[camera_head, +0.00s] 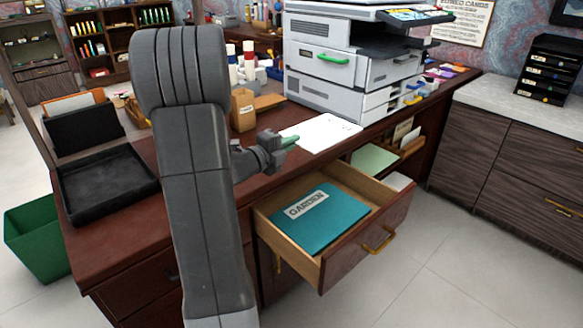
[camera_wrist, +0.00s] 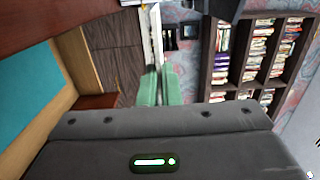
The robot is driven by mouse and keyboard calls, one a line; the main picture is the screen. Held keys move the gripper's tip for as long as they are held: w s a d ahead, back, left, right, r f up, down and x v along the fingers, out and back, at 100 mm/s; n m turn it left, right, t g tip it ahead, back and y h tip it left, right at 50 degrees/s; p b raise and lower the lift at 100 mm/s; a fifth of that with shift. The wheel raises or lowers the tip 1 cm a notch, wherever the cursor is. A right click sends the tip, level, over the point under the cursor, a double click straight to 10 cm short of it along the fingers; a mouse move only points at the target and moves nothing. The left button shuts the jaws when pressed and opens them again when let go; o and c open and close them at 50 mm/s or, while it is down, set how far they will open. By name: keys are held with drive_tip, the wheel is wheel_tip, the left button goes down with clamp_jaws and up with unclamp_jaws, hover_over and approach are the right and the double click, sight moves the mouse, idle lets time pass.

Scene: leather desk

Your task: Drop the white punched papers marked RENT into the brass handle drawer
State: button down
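White papers (camera_head: 322,132) extend from my gripper (camera_head: 288,140) at the desk's front edge; marks at their right end are too small to read. In the wrist view, the green fingers of my gripper (camera_wrist: 159,86) close on the papers (camera_wrist: 156,38), seen edge-on as a thin white strip. The brass handle drawer (camera_head: 345,272) is pulled open below and to the right of my gripper. Its brass handle (camera_head: 380,240) is on the front. A teal folder (camera_head: 322,218) labelled GARDEN lies inside. The teal surface also shows at left in the wrist view (camera_wrist: 25,95).
A grey printer (camera_head: 335,65) stands behind the papers. A cardboard box (camera_head: 243,110) stands left of them. An open shelf (camera_head: 375,160) with papers is right of the drawer. A black tray (camera_head: 105,185) is on the desk's left. Floor right of the drawer is clear.

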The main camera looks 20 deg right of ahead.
wheel_tip(320, 180, down, 12)
drive_tip(key=b, duration=0.8)
drive_tip(key=shift+b, duration=0.35)
drive_tip(key=shift+r, duration=0.1)
drive_tip(key=c, duration=1.6)
unclamp_jaws()
drive_tip(key=shift+o, duration=0.2)
drive_tip(key=shift+a, duration=0.1)
drive_tip(key=p+v, duration=0.1)
drive_tip(key=v, duration=1.2)
drive_tip(key=shift+s+a, duration=0.2)
drive_tip(key=shift+a, duration=0.05)
drive_tip(key=shift+d, duration=0.1)
